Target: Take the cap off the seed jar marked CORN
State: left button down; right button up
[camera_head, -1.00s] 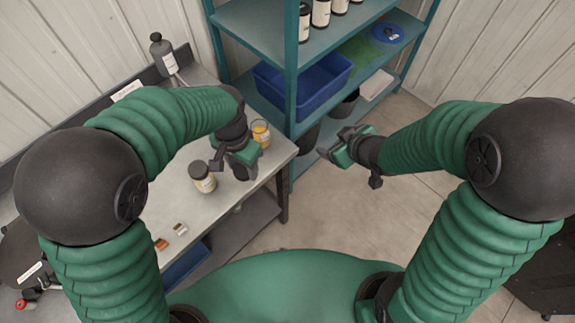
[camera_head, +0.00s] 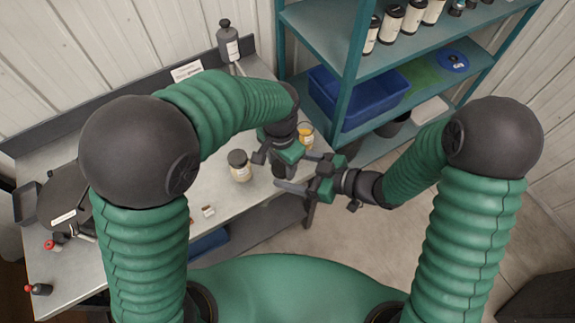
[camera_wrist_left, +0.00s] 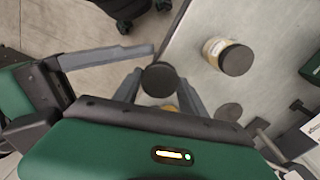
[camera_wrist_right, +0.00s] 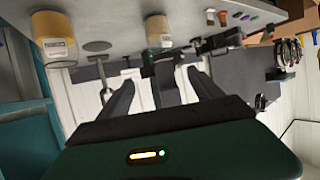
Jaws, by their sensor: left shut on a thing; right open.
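A glass jar of yellow seed (camera_head: 306,136) stands open on the table behind my left gripper. In the right wrist view this jar (camera_wrist_right: 56,42) appears upside down; its label print is too small to read surely. My left gripper (camera_head: 279,166) is shut on a dark round cap (camera_wrist_left: 160,80), held near the table's edge and apart from the jar. My right gripper (camera_head: 291,171) is open, its fingers reaching in from the right close beside the left gripper. A second jar (camera_head: 240,168) with a pale label and dark cap stands left of my left gripper.
A dark flat disc (camera_wrist_left: 228,112) lies on the table (camera_head: 120,215) between the jars. A grey bottle (camera_head: 228,42) stands at the back. A teal shelf (camera_head: 345,85) with a blue bin (camera_head: 350,100) stands behind and to the right. Open floor lies right of the table.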

jog(key=shift+x, duration=1.05)
jog(key=c, duration=1.3)
pick_arm(q)
jog(key=c, duration=0.6)
grip_release()
jog(key=shift+s, duration=0.1)
pick_arm(e)
jog(key=shift+c, duration=0.4)
